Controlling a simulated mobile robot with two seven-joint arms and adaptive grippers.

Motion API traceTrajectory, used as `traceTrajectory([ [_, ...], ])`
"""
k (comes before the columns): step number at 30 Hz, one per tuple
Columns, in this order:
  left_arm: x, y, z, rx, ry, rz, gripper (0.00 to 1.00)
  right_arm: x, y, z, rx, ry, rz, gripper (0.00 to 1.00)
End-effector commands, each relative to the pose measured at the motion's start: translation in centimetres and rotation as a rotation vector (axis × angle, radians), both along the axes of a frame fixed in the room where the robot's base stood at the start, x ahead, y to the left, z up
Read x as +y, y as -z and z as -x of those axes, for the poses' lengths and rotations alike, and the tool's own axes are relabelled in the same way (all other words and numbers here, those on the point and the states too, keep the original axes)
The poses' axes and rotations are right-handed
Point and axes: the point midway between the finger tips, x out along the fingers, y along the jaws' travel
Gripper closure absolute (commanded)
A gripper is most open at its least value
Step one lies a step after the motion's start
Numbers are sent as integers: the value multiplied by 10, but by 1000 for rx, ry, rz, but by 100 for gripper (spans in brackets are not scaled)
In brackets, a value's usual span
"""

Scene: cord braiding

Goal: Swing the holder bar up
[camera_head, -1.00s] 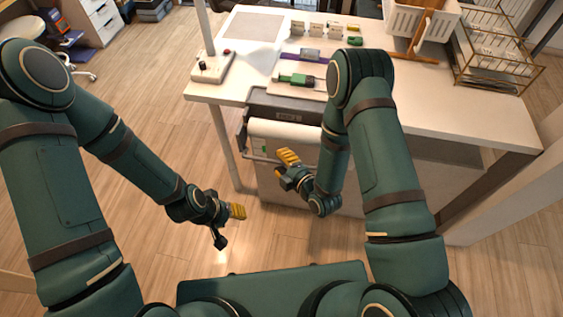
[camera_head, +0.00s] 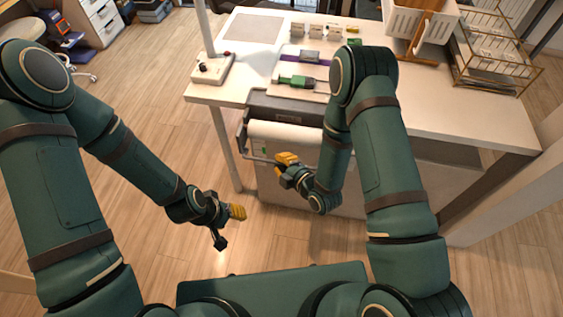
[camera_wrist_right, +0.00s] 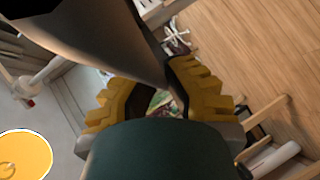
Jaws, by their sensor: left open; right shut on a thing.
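The holder bar (camera_head: 259,158) is a thin grey rail low on the table's front, below a white roll (camera_head: 280,134). It runs from a bracket at the left towards my right gripper (camera_head: 287,161), which is shut on it at its right part. The yellow fingers hide the gripped spot in the head view. In the right wrist view, my right gripper (camera_wrist_right: 160,100) shows its two toothed yellow fingers, with a dark grey shape crossing in front. My left gripper (camera_head: 231,212) is open and empty, away from the table, above the floor.
The white table (camera_head: 455,115) carries a control box (camera_head: 212,69) with a red button, a green tool (camera_head: 297,80) on a board, and a wire rack (camera_head: 495,50). A table leg (camera_head: 226,148) stands left of the bar.

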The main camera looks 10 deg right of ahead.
Motion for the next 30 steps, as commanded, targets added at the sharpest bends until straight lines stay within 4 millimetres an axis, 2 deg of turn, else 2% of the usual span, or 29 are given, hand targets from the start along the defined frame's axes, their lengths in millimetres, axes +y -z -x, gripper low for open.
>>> traceTrajectory([
  [8, 0, -15, 3, 6, 1, 1, 53, -2, -13, -8, 171, 2, -59, 100],
  [18, -1, -25, 5, 12, 2, 3, 53, -5, -19, -15, 397, 3, -132, 100],
  [30, -1, -28, 6, 14, 3, 3, 53, -6, -20, -18, 515, 2, -169, 100],
])
